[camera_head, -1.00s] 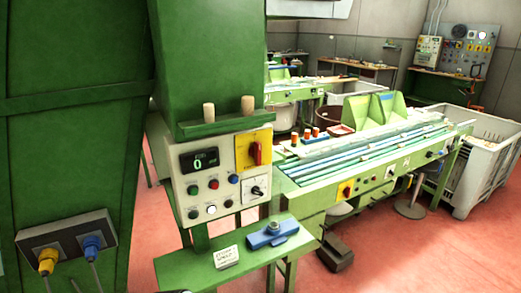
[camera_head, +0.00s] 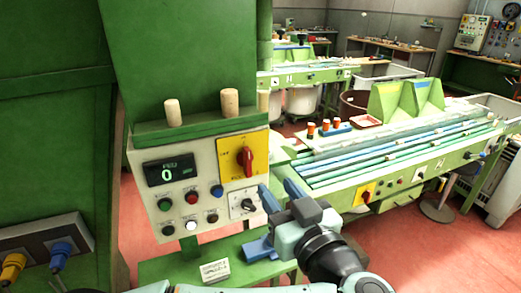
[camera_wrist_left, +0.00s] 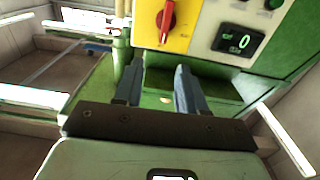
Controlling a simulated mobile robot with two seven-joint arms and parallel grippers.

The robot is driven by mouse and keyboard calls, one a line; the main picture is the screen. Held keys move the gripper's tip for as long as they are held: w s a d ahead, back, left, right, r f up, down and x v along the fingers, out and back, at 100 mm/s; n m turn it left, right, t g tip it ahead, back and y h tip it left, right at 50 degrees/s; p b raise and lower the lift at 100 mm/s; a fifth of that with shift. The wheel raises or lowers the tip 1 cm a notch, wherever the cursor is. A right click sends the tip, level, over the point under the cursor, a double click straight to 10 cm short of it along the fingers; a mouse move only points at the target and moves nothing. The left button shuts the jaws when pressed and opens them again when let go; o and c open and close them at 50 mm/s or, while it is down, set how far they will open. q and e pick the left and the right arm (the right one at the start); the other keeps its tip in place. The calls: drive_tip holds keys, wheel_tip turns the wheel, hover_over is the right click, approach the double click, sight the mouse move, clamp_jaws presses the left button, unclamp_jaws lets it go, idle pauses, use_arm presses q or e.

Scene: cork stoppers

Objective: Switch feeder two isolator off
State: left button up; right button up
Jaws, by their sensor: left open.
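A red rotary handle (camera_head: 245,160) on a yellow plate (camera_head: 228,148) sits at the upper right of the grey control box (camera_head: 205,215). The handle stands about upright; its lettering is too small to read. It shows at the top of the left wrist view (camera_wrist_left: 166,20). My left gripper (camera_head: 277,194) is open and empty, below and to the right of the handle, apart from it. Its two fingers (camera_wrist_left: 158,75) point toward the panel in the wrist view. A smaller yellow plate with a red knob (camera_head: 364,193) is on the conveyor machine behind. My right gripper is not seen.
The box carries a display reading 0 (camera_head: 170,170), several push buttons and a black selector (camera_head: 242,205). Corks (camera_head: 229,103) stand on the green ledge above. A green shelf (camera_head: 175,268) with a white card (camera_head: 215,270) and a blue object lies below.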

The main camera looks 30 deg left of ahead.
sight(249, 155)
use_arm(q)
drive_tip(key=x, duration=0.6)
drive_tip(key=p+x, duration=0.1)
drive_tip(key=x, duration=0.6)
drive_tip(key=shift+s+a, duration=0.25)
clamp_jaws()
